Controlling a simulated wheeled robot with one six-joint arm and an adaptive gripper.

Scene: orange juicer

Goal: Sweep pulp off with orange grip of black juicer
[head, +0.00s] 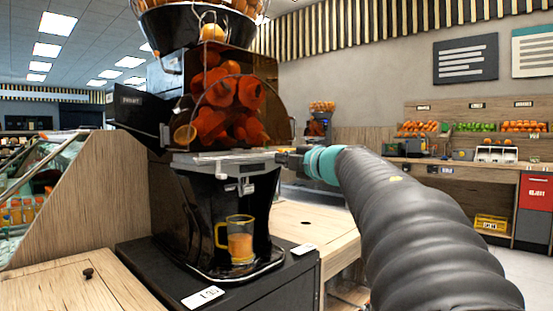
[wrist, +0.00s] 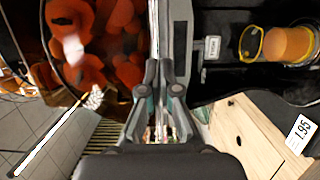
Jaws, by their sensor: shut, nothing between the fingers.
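The black juicer (head: 150,110) stands on a dark cabinet, with orange-red rollers (head: 222,90) behind its clear front. A grey metal ledge (head: 220,160) crosses it below the rollers. A round orange-tan piece (head: 185,135) shows at the left of the rollers; I cannot tell whether it is the grip. No pulp can be made out. My gripper (head: 283,158) is at the right end of the ledge, close to the juicer; I cannot tell whether it touches. In the wrist view my gripper (wrist: 159,72) is shut and empty, with rollers to the left.
A glass mug of orange juice (head: 240,243) stands in the juicer's lower bay and shows in the wrist view (wrist: 288,45). A wooden counter (head: 310,225) lies right of the juicer. A price tag (head: 203,296) sits in front.

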